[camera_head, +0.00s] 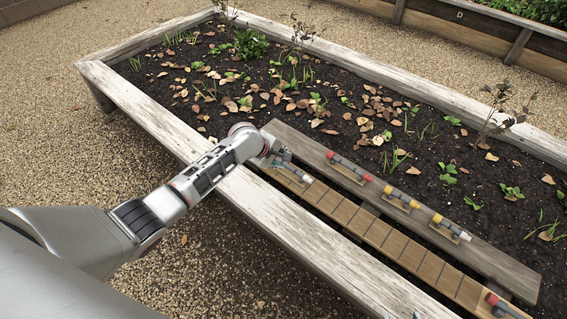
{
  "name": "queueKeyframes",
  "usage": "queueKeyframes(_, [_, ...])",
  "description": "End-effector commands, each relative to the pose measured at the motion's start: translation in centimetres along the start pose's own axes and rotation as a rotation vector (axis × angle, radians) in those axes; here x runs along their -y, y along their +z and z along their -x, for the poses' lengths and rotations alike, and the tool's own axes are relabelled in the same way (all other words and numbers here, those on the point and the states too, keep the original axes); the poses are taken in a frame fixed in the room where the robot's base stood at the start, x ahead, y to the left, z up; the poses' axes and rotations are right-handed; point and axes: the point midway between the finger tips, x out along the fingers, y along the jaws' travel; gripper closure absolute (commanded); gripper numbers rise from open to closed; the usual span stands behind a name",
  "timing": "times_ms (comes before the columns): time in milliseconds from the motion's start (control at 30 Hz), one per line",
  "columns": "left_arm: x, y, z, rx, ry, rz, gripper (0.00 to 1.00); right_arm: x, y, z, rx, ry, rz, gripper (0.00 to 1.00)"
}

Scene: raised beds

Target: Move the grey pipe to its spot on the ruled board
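The ruled board (379,233) is a light wooden strip with dark cross lines, running along the near side of the bed. A short grey pipe (303,179) shows at its far left end, right at my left gripper (284,163). The gripper hides part of this pipe, and its fingers are too small to tell whether they close on it. Another grey pipe with red ends (349,167) lies on a wooden holder on the grey plank. A red-ended pipe (506,308) is on the ruled board at the lower right. My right gripper is out of view.
The bed's near timber edge (330,250) runs under my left arm. Soil with leaves and plants lies behind the plank.

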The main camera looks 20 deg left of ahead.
Motion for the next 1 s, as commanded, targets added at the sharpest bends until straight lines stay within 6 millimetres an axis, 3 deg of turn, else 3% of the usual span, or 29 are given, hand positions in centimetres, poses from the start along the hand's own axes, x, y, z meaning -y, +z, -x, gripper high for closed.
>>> queueKeyframes(33, [-1.1, -0.2, 2.1, -0.004, 0.013, -0.002, 0.72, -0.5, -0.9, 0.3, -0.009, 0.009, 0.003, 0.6])
queueKeyframes(200, [-0.6, -0.1, 4.4, -0.001, 0.007, -0.001, 0.72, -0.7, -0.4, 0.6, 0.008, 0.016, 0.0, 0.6])
queueKeyframes(567, [0.5, 0.4, 5.6, 0.004, 0.002, -0.016, 0.72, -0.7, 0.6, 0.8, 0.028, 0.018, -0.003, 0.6])
queueKeyframes(667, [1.6, 2.2, 5.7, 0.012, 0.031, -0.095, 0.72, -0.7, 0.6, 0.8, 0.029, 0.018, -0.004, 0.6])
queueKeyframes(767, [3.3, 5.1, 6.7, 0.014, 0.098, -0.249, 0.72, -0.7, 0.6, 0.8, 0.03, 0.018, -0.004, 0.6])
queueKeyframes(867, [5.0, 8.3, 8.8, -0.008, 0.191, -0.447, 0.72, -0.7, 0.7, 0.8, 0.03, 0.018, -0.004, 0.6])
queueKeyframes(1000, [7.1, 11.8, 13.3, -0.085, 0.311, -0.712, 0.72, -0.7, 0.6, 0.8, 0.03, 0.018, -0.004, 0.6])
